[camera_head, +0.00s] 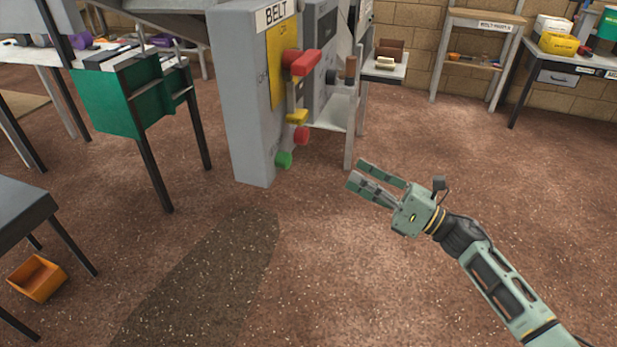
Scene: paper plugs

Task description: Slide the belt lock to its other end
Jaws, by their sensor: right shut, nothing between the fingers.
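The grey control box (240,110) labelled BELT stands upper left of centre. On its side are a large red handle (304,63) at the top and a small yellow block (297,117) below it, which may be the belt lock. Under them are a red knob (301,135) and a green knob (284,160). My right gripper (358,174) is shut and empty, in the air to the right of and below the knobs, apart from the box. My left gripper is not in view.
A green bin (108,102) hangs at a table to the left. An orange bin (37,278) lies on the floor at lower left. A small table (481,19) and a bench (557,76) stand at the back right. The brown floor around my right arm is clear.

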